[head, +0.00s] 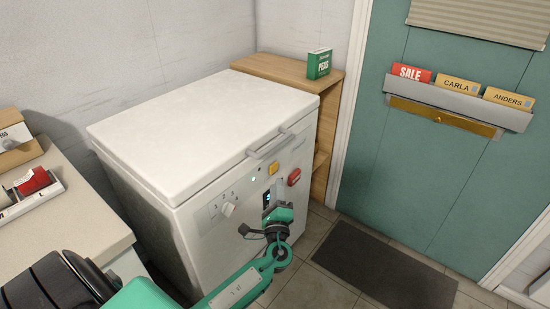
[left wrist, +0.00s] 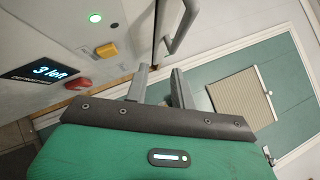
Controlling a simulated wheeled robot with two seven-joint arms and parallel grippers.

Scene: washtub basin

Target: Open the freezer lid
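The white chest freezer (head: 190,185) stands against the wall, and its lid (head: 205,110) lies flat and closed. A grey bar handle (head: 270,146) sits at the lid's front edge; it also shows in the left wrist view (left wrist: 183,24). My left gripper (head: 279,188) is in front of the freezer's front panel, below the handle and apart from it. In the left wrist view its two grey fingers (left wrist: 158,84) are spread with nothing between them, and the handle is beyond their tips. My right gripper is not in view.
The front panel has a knob (head: 228,209), a yellow button (head: 272,169), a red button (head: 294,177) and a lit display (left wrist: 40,72). A wooden shelf (head: 285,72) with a green peas box (head: 319,64) stands behind. A counter (head: 70,215) is at left, a teal door (head: 440,180) at right.

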